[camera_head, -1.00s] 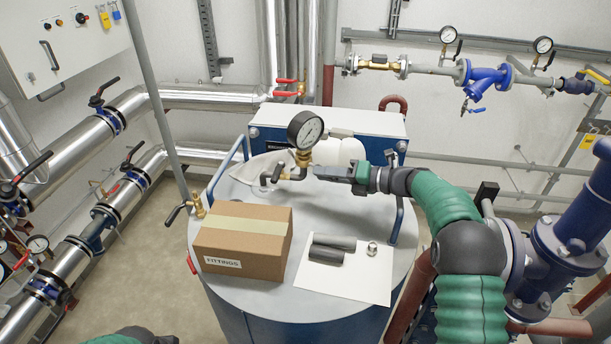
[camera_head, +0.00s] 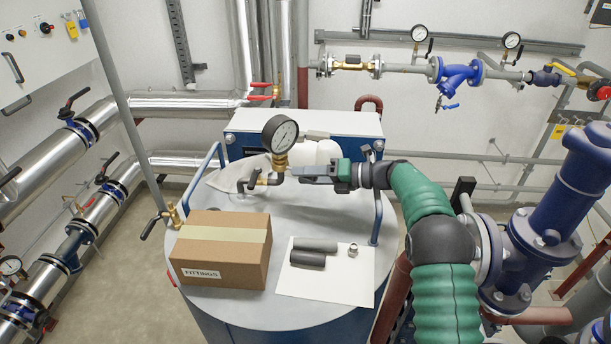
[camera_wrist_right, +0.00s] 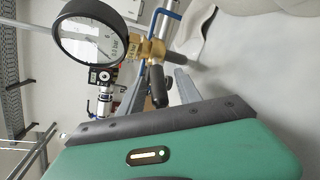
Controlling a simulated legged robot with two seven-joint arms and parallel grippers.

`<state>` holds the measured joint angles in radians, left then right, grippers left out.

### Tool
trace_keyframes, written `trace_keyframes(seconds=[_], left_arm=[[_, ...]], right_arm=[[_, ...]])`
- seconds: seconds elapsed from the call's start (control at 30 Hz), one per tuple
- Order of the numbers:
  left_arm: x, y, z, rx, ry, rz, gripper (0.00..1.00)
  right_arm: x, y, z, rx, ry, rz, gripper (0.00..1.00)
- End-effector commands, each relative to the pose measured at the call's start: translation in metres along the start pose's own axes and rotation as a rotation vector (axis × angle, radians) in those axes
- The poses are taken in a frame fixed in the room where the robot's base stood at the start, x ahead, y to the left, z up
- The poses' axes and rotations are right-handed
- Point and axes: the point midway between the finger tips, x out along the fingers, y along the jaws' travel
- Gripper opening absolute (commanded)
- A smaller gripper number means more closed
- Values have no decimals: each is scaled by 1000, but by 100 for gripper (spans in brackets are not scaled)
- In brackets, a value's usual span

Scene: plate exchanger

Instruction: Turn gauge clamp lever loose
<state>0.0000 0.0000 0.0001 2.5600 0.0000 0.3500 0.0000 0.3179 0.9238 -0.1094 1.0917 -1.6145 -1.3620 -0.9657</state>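The round pressure gauge (camera_head: 280,134) stands upright on a brass fitting (camera_head: 279,161) above the tank top. A black-handled lever (camera_head: 246,184) sticks out low on the left side of the fitting. In the wrist view the gauge (camera_wrist_right: 91,33) is at upper left, with a dark handle (camera_wrist_right: 158,86) beside the brass fitting (camera_wrist_right: 150,50). My right gripper (camera_head: 295,171) reaches in from the right, its tips close to the fitting, just below the gauge. My left gripper is out of view.
A cardboard box (camera_head: 218,262) marked FITTINGS sits on the tank top (camera_head: 265,312). A white sheet (camera_head: 335,287) with dark cylinders (camera_head: 310,252) and a small metal nut (camera_head: 353,249) lies beside it. Blue rails (camera_head: 378,215) flank the tank. A blue valve body (camera_head: 560,210) stands at right.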

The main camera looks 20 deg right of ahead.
Motion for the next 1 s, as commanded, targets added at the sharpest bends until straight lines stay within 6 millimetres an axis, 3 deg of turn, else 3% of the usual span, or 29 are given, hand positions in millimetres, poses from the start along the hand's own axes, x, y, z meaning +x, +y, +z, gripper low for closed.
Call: trace_keyframes(seconds=[0.27,0.47,0.67,1.0], left_arm=[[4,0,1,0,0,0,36],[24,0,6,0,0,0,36],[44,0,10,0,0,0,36],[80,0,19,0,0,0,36]], right_arm=[[0,3,2,-3,1,1,41],[-7,28,14,-3,1,2,41],[-20,50,-18,-3,-2,6,41],[-44,95,-89,-1,-1,4,41]])
